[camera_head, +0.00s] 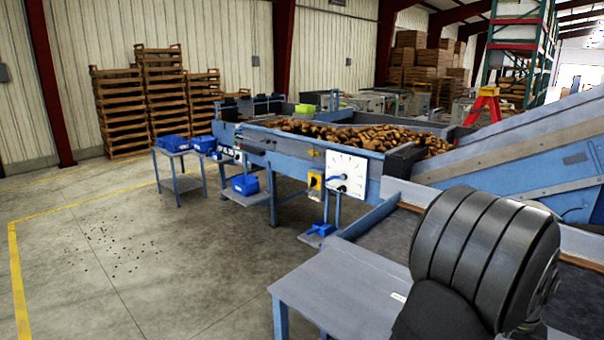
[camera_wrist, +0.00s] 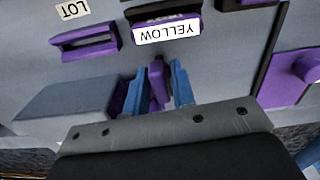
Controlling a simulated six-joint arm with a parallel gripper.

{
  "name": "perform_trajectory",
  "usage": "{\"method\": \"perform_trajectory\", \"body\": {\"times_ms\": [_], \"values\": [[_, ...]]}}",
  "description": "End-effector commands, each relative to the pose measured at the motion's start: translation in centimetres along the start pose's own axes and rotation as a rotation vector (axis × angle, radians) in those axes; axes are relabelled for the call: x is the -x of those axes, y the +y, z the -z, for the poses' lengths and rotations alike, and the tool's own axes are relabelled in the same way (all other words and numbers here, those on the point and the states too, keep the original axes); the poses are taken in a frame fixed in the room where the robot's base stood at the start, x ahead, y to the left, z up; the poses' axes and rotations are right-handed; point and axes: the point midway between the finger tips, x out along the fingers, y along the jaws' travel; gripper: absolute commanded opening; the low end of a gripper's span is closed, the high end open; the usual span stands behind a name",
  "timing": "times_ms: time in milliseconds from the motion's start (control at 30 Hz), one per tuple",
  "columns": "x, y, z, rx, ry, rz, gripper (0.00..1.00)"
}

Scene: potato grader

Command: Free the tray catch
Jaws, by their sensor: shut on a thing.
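In the wrist view my gripper (camera_wrist: 157,68) shows as two blue fingers reaching up from a grey bar with dark screws. The fingers are shut on a narrow upright purple tab (camera_wrist: 157,84), which stands out against a grey panel (camera_wrist: 225,60). The tab may be the tray catch, but no label on it can be read. Its lower end is hidden between the fingers and behind the grey bar. In the head view my gripper is not visible; only my dark ribbed arm fills the lower right.
In the wrist view a purple slotted piece (camera_wrist: 88,42) sits by an upside-down LOT label, next to a YELLOW label (camera_wrist: 167,31). A purple block with a knob (camera_wrist: 303,66) is at right. In the head view, the grader (camera_head: 300,148) carries potatoes; open floor (camera_head: 110,240) lies left.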

Motion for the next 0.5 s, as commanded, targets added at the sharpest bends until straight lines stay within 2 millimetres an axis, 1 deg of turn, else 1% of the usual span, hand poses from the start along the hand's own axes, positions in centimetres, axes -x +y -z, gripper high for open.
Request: {"method": "perform_trajectory", "body": {"times_ms": [500], "values": [[0.13, -0.02, 0.08, 0.575, 0.003, -0.001, 0.09]]}}
